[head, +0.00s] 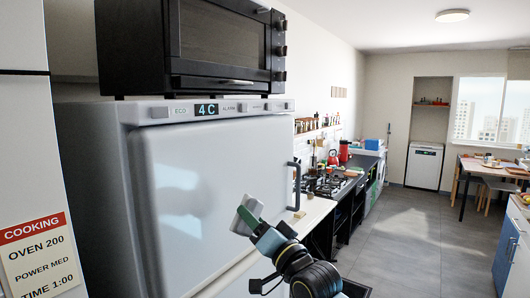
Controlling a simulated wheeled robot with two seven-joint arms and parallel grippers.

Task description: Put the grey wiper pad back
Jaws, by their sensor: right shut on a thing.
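The grey wiper pad (240,222) appears as a small flat light-grey piece at the tip of my right gripper (254,229). The gripper is shut on it and holds it up in front of the white fridge, near the right edge of the fridge door. The gripper and wrist hide part of the pad. I cannot tell from this view whether the pad touches the fridge. My left gripper is not in view.
The white fridge (220,190) with a dark handle (296,187) fills the near left, with a black oven (215,45) on top. Beyond it run a counter and gas hob (328,186). The grey floor (405,230) to the right is clear. A table (485,165) stands far right.

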